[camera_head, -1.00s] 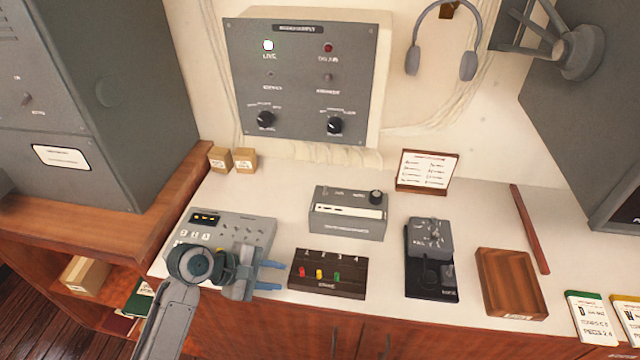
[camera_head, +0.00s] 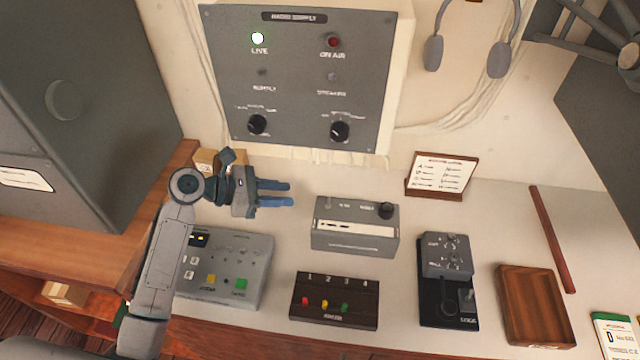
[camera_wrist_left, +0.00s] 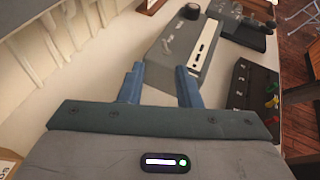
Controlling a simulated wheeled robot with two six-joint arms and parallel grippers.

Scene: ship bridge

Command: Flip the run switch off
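The grey slotted box (camera_head: 354,243) stands mid-desk with a small toggle (camera_head: 327,203) at its top left and a black knob (camera_head: 386,210) at its top right. The toggle's label is too blurred to read, so I cannot tell for sure that it is the run switch. The left wrist view shows the box (camera_wrist_left: 200,62), toggle (camera_wrist_left: 167,46) and knob (camera_wrist_left: 190,11) beyond the fingers. My left gripper (camera_head: 284,194) is open and empty, left of the box and apart from it, fingers pointing right. My right gripper is not in view.
A grey button console (camera_head: 255,262) lies below my left arm. A block with coloured switches (camera_head: 334,311), a key unit (camera_head: 446,255), a wooden tray (camera_head: 536,310) and a card stand (camera_head: 441,176) are around the box. The radio supply panel (camera_head: 297,85) hangs behind.

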